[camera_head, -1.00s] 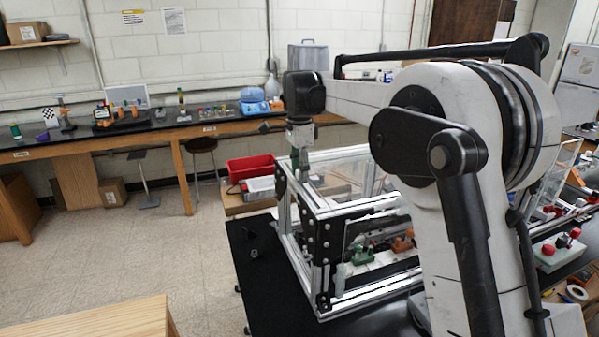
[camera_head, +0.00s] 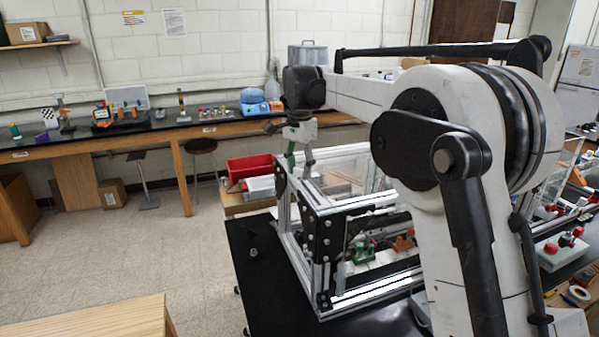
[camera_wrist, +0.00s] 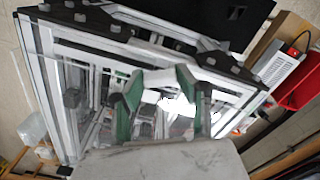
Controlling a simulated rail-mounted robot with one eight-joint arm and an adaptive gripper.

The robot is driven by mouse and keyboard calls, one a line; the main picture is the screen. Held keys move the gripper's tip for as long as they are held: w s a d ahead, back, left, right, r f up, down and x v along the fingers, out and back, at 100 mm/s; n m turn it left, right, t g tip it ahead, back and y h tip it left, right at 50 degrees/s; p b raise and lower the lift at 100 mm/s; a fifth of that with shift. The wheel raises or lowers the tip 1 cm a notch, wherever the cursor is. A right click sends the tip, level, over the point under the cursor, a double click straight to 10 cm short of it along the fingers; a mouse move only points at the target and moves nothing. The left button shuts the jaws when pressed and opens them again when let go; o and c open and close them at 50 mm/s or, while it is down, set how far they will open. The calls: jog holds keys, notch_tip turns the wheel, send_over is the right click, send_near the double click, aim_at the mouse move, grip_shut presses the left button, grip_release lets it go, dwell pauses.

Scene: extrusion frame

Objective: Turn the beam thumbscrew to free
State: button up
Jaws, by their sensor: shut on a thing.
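The aluminium extrusion frame (camera_head: 322,285) stands on a black-topped bench, with its upper beams also showing in the wrist view (camera_wrist: 88,48). My gripper (camera_head: 299,172) points down at the frame's upper left part in the head view. In the wrist view its green-sided fingers (camera_wrist: 160,98) stand apart over the frame, with a bright patch between them. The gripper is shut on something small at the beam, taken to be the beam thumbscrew. The thumbscrew itself is hidden or too small to make out, so its turn angle cannot be told.
A red bin (camera_head: 250,167) stands behind the frame and shows at the right in the wrist view (camera_wrist: 300,82). Green and orange parts (camera_head: 362,252) sit inside the frame. The black bench top (camera_head: 262,285) is mostly clear left of the frame.

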aim_at(299, 169)
jog(key=n+b, duration=0.1)
jog(key=n, duration=0.5)
jog(key=shift+n, duration=0.3)
jog(key=n+b, duration=0.1)
jog(key=n, duration=0.4)
jog(key=shift+n, duration=0.3)
jog(key=o, duration=1.1)
notch_tip(299, 169, up, 12)
dwell(0.3)
